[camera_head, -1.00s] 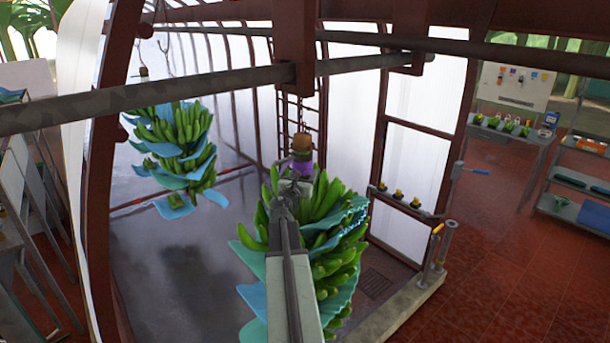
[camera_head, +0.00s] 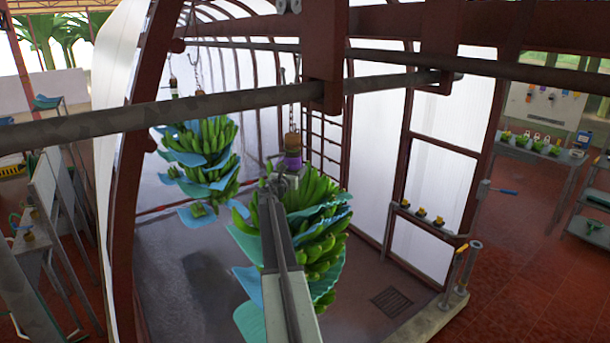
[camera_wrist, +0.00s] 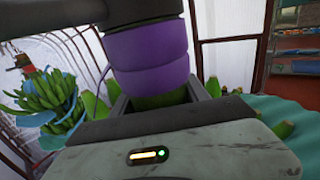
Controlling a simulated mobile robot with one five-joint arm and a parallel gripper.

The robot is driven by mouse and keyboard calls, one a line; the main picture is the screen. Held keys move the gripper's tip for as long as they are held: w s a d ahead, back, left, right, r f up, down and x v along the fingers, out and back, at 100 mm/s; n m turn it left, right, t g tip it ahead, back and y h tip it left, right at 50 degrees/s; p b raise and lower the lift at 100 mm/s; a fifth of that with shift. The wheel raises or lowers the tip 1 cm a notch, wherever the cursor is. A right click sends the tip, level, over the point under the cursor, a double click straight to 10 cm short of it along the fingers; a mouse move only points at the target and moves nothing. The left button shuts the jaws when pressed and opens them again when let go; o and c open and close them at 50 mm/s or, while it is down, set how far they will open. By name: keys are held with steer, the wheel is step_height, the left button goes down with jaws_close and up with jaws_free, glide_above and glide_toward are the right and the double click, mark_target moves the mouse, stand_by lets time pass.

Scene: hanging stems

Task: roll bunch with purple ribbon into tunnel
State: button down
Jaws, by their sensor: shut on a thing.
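The bunch with the purple ribbon (camera_head: 292,164) hangs by a chain in the middle of the head view, green fruit (camera_head: 318,228) with blue sheets between its hands. My gripper (camera_head: 281,184) is shut on its stem just below the ribbon. In the wrist view the ribbon (camera_wrist: 150,62) is close, and the stem sits between my jaws (camera_wrist: 158,102). The tunnel has dark red arched ribs (camera_head: 146,165) and white translucent walls. I cannot tell how far the bunch is inside its mouth. My arm hides part of the bunch.
Another hanging bunch (camera_head: 215,165) is at the left, apart from the held one; it also shows in the wrist view (camera_wrist: 48,95). A grey rail (camera_head: 150,113) crosses in front. Short posts (camera_head: 468,262) stand on a kerb at right. The tunnel floor (camera_head: 180,270) is clear.

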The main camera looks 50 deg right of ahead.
steer(key=shift+w+d, duration=0.1)
steer(key=shift+w, duration=0.3)
steer(key=c, duration=0.6)
jaws_free()
steer(key=v, duration=0.8)
steer(key=shift+w+d, duration=0.1)
